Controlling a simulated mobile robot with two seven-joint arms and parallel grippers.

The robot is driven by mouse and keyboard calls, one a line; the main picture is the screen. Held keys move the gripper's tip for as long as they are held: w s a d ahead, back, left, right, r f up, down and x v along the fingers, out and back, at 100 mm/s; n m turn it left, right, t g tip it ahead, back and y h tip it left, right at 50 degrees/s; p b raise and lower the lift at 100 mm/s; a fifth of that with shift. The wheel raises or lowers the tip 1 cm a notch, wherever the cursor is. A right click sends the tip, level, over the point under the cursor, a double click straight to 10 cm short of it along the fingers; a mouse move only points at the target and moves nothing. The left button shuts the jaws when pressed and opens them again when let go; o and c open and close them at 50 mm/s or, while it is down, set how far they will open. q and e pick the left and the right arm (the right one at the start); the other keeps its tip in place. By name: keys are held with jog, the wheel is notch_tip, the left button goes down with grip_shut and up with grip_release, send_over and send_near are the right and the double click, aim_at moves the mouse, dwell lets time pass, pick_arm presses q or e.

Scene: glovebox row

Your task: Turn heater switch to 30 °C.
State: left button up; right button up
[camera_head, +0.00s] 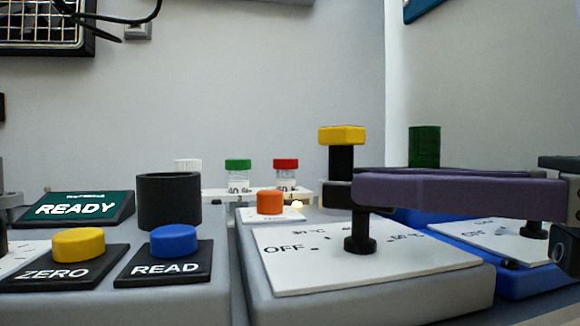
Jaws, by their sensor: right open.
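The heater switch (360,236) shows as a short black post on the white dial plate (350,278) of a grey unit. "OFF" is printed left of the post, and temperature marks, too small to read surely, lie behind and right of it. My right gripper (358,181) comes in from the right, its long purple fingers level above the plate. The near finger crosses just over the post and hides the switch's upper part. The jaws are open; I cannot tell whether they touch the switch. My left gripper is not seen.
A blue unit (540,282) with a similar plate stands at right. A yellow-topped black post (341,136) and a green cylinder (424,146) rise behind the fingers. An orange button (270,202), READ button (173,241), ZERO button (78,245) and capped vials (238,175) are left.

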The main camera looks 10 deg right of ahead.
jog(key=shift+w+a+r, duration=0.2)
jog(key=shift+w+a, duration=0.05)
jog(key=shift+a, duration=0.1)
jog(key=shift+w+a+p, duration=0.45)
jog(key=shift+w+p, duration=0.05)
jog(key=shift+p, duration=0.45)
jog(key=shift+w+a+f+p, duration=0.2)
jog(key=shift+w+a+p, duration=0.15)
jog(key=shift+a, duration=0.25)
jog(key=shift+c, duration=0.2)
grip_shut()
